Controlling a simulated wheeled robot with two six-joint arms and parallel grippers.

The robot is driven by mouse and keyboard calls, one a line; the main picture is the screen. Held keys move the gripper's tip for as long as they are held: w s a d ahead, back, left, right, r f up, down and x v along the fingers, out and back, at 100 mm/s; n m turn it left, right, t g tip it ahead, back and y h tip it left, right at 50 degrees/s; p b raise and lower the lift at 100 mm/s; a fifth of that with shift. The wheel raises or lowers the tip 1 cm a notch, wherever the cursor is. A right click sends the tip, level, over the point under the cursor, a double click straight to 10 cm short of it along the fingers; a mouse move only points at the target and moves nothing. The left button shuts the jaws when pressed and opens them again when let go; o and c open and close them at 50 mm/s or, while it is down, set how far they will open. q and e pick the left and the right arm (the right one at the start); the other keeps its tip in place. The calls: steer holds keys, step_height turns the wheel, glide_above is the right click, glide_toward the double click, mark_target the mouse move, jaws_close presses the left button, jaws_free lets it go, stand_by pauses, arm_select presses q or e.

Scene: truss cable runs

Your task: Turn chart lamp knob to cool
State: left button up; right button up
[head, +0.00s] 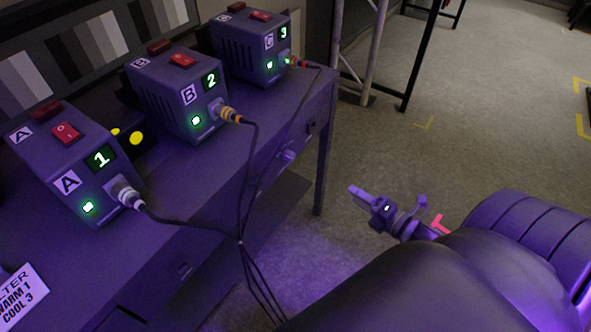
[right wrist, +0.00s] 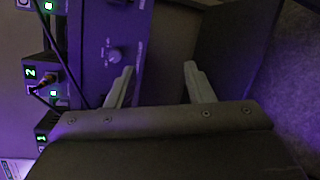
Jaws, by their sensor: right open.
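The round knob (right wrist: 116,55) shows in the right wrist view on a grey-purple panel with small marks I cannot read. A small pale form on the desk front, perhaps this knob (head: 288,156), shows in the head view. My right gripper (right wrist: 159,68) is open and empty; its left finger in the right wrist view appears close to the knob, which is outside the gap. In the head view my right gripper (head: 372,199) is right of the desk, over the floor. My left gripper is not in view. A card (head: 20,297) reads "WARM 1, COOL 3".
Boxes A (head: 75,165), B (head: 178,92) and C (head: 252,47) stand on the desk (head: 185,190), with lit numbers 1, 2 and 3. Their plugged cables (head: 241,240) gather and hang past the desk's front. Open floor (head: 480,110) lies to the right.

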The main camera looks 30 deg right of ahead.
steer(key=a+r+n+t+y+b, duration=0.1)
steer(key=a+r+n+y, duration=0.2)
steer(key=a+r+n, duration=0.15)
glide_toward(293, 159)
steer(key=shift+n, duration=0.35)
steer(key=p+x, duration=0.2)
steer(key=x, duration=0.6)
steer(key=shift+w+r+p, duration=0.1)
steer(key=shift+r+p, duration=0.05)
steer(key=shift+p, duration=0.2)
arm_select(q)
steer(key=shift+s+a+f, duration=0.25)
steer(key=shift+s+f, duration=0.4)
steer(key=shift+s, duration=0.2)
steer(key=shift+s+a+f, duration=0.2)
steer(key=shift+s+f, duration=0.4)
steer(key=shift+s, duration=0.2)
arm_select(e)
steer(key=shift+w+a, duration=0.2)
steer(key=shift+w, duration=0.3)
